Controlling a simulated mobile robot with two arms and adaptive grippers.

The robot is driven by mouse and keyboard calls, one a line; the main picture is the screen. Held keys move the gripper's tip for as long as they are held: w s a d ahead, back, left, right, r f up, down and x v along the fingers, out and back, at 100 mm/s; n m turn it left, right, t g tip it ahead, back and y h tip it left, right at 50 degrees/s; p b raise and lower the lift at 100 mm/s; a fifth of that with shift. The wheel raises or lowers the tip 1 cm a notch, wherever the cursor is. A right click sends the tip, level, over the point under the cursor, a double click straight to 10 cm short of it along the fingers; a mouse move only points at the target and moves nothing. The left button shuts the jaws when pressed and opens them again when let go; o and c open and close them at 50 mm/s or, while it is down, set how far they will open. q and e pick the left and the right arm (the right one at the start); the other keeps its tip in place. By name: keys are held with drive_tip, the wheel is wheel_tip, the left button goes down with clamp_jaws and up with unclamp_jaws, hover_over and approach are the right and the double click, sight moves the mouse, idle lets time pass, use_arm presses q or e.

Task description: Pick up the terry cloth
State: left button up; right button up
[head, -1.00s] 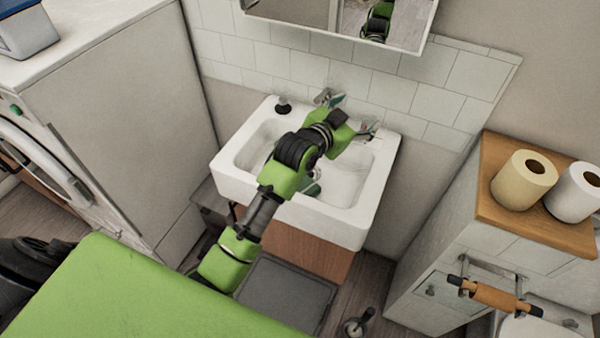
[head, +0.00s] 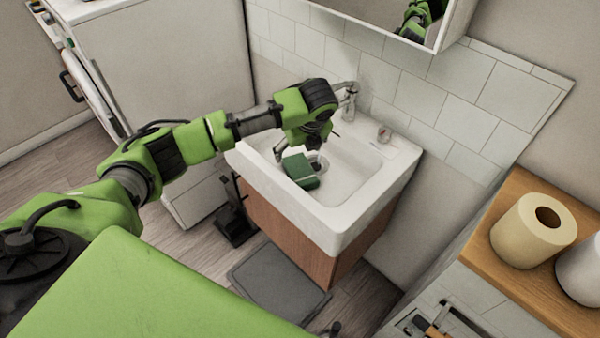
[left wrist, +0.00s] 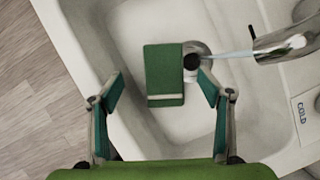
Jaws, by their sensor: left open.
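A green, flat, rectangular piece with a pale edge, which looks like the folded terry cloth (head: 301,170), lies in the white sink basin beside the drain. In the left wrist view the cloth (left wrist: 164,72) is ahead of and between the spread fingers of my left gripper (left wrist: 162,90), touching neither as far as I can tell. In the head view my left gripper (head: 303,148) hangs over the basin, open and empty, just above the cloth. My right gripper is not in view.
The sink (head: 345,232) has raised rims around the basin. A metal faucet (left wrist: 285,45) reaches over the basin at the right in the left wrist view. A mirror cabinet (head: 385,28) hangs above. A wooden-topped cabinet (head: 500,270) with paper rolls stands at right.

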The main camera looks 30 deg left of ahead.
sight(296, 161)
use_arm(q)
drive_tip(key=x, duration=0.3)
drive_tip(key=shift+d, duration=0.15)
drive_tip(key=shift+w+f, duration=0.35)
drive_tip(key=shift+f, duration=0.4)
drive_tip(key=shift+x, duration=2.3)
drive_tip(key=shift+w, duration=0.1)
drive_tip(key=c, duration=1.3)
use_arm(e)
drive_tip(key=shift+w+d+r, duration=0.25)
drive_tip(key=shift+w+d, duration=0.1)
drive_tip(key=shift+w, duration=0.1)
use_arm(q)
drive_tip(key=shift+r, duration=0.1)
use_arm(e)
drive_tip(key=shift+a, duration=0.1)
